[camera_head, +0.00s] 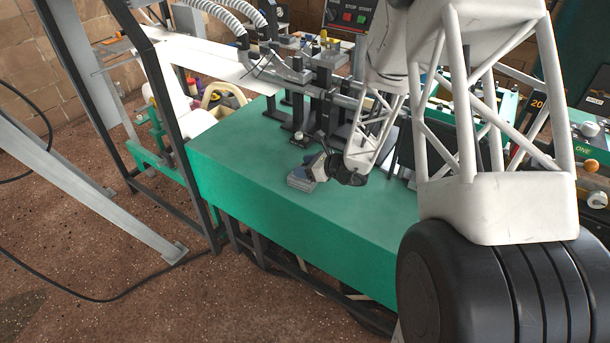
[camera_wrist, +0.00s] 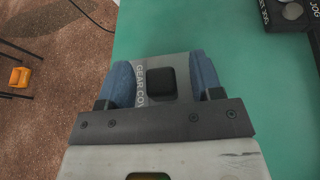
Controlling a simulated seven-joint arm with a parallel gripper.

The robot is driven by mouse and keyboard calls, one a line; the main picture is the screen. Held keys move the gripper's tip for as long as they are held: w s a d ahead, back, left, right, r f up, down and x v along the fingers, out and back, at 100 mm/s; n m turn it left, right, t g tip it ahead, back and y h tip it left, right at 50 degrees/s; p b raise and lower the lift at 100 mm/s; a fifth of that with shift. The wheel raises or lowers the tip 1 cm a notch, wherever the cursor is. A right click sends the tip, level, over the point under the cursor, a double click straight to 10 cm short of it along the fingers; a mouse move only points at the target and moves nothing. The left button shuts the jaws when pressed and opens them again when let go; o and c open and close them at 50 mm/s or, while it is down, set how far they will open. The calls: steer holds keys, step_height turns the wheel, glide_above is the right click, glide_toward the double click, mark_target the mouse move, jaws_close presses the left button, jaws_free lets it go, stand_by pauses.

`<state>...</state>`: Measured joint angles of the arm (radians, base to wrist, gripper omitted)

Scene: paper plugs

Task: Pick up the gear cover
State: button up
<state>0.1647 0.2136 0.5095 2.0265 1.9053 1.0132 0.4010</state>
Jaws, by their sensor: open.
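The gear cover (camera_wrist: 143,75) is a flat grey piece with a dark square knob (camera_wrist: 161,83) and the lettering "GEAR COV" along its left side. In the head view the gear cover (camera_head: 301,180) lies on the green machine top near its front edge. My gripper (camera_head: 315,168) is right at it, with its fingers reaching down to it. In the wrist view my gripper (camera_wrist: 165,82) is open, one blue finger on each side of the cover and knob. I cannot tell whether the fingers touch the cover. The cover's near part is hidden by the gripper body.
The green top (camera_head: 245,160) is clear to the left of the cover. Dark metal machine parts (camera_head: 310,100) stand behind it. A dark frame post (camera_head: 175,110) rises at the left. In the wrist view a dark labelled box (camera_wrist: 282,14) is at the upper right.

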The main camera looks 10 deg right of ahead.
stand_by(0.3)
steer(key=c, duration=1.1)
steer(key=shift+o, duration=0.2)
steer(key=shift+r, duration=0.1)
steer(key=shift+r, duration=1)
steer(key=shift+s+r, duration=0.4)
steer(key=shift+r, duration=0.3)
steer(key=s+r, duration=0.1)
steer(key=s, duration=1.4)
steer(key=shift+d+r, duration=0.2)
steer(key=shift+d, duration=0.1)
steer(key=shift+s, duration=0.1)
